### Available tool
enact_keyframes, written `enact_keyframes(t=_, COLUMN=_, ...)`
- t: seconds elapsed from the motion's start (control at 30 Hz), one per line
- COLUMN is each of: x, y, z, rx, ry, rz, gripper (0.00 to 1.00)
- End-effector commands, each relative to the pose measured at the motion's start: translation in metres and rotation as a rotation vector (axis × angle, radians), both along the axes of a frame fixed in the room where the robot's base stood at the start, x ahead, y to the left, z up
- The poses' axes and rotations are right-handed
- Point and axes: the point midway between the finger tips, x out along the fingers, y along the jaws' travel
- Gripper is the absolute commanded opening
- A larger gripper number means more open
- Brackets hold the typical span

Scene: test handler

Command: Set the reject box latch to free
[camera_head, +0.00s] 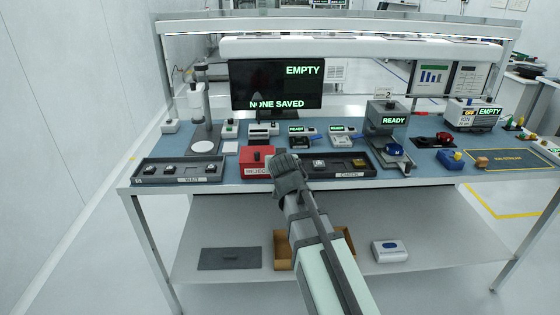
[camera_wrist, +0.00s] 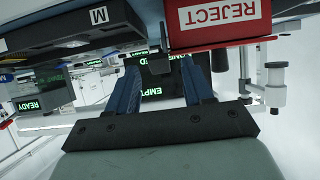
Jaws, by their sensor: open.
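The red reject box (camera_head: 257,168) stands at the front of the bench, left of my gripper (camera_head: 287,163). A small dark knob (camera_head: 257,155) shows on its top. In the wrist view, which is upside down, the reject box (camera_wrist: 205,32) with its white REJECT label is at the upper right. The fingers are apart and nothing is seen held. The latch's setting cannot be read.
A WAIT tray (camera_head: 158,178) lies left of the box and a CHECK tray (camera_head: 310,173) lies right, close to my gripper. A monitor (camera_head: 276,85) reading EMPTY and NONE SAVED stands behind. A microscope-like stand (camera_head: 205,110) is at the back left.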

Motion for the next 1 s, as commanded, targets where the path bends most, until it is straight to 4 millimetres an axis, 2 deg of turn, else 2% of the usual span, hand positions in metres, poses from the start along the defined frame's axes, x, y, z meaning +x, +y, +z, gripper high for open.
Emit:
enact_keyframes(t=0.27, x=-0.017, y=0.000, z=0.007, rx=0.000, ry=0.000, rz=0.000, gripper=0.51)
enact_keyframes(t=0.63, x=-0.062, y=0.000, z=0.030, rx=0.000, ry=-0.001, rz=0.000, gripper=0.51)
enact_keyframes(t=1.0, x=-0.067, y=0.000, z=0.034, rx=0.000, ry=0.000, rz=0.000, gripper=0.51)
